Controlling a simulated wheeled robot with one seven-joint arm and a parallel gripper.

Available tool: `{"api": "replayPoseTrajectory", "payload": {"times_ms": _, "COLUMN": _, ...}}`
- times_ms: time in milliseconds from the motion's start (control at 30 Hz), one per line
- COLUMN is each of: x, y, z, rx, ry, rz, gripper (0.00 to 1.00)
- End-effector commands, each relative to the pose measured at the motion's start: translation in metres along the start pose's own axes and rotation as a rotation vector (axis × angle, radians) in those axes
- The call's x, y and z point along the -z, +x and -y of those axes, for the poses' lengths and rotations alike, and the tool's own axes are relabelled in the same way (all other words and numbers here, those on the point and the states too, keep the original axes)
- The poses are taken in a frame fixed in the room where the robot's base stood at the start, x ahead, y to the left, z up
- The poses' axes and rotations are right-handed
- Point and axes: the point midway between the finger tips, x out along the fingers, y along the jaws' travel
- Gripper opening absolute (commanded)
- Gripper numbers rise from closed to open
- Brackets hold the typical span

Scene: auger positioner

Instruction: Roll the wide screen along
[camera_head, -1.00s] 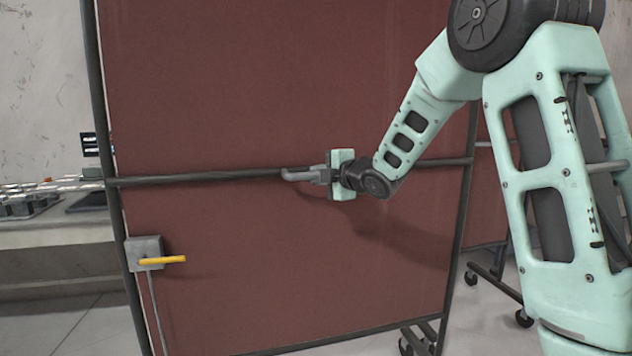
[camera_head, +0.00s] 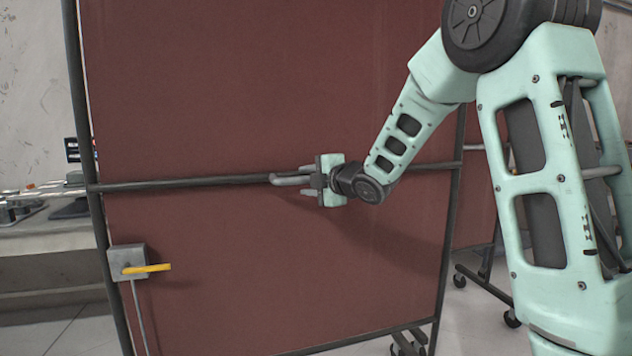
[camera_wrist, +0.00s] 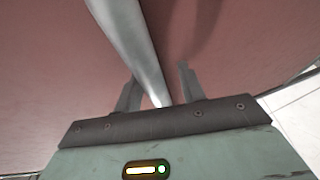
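The wide screen (camera_head: 230,260) is a tall dark-red panel in a dark metal frame, filling the middle of the head view. A horizontal rail (camera_head: 180,184) crosses it. A grey box with a yellow lever (camera_head: 148,268) sits at its lower left, with a thin rod below. My gripper (camera_head: 296,186) is at the rail, right of the panel's middle. In the wrist view its fingers (camera_wrist: 158,88) stand apart on either side of a pale grey bar (camera_wrist: 135,45), with a clear gap on the right side. Whether the left finger touches the bar cannot be told.
A castor foot (camera_head: 408,342) shows under the screen's right end. Another red panel on castors (camera_head: 475,220) stands behind at right. A counter with items (camera_head: 40,235) is at the left by the wall. Bare floor shows at lower left.

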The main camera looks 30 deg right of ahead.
Motion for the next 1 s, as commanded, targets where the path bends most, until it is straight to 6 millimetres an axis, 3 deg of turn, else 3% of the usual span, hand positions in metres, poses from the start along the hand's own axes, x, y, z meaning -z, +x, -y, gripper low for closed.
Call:
{"api": "replayPoseTrajectory", "payload": {"times_ms": 233, "x": 0.0, "y": -0.03, "z": -0.002, "rx": -0.002, "ry": 0.0, "rz": 0.001, "gripper": 0.4}}
{"api": "replayPoseTrajectory", "payload": {"times_ms": 700, "x": -0.001, "y": -0.138, "z": -0.002, "rx": -0.002, "ry": 0.0, "rz": 0.003, "gripper": 0.4}}
{"api": "replayPoseTrajectory", "payload": {"times_ms": 1000, "x": 0.0, "y": -0.172, "z": 0.0, "rx": 0.0, "ry": 0.0, "rz": 0.001, "gripper": 0.4}}
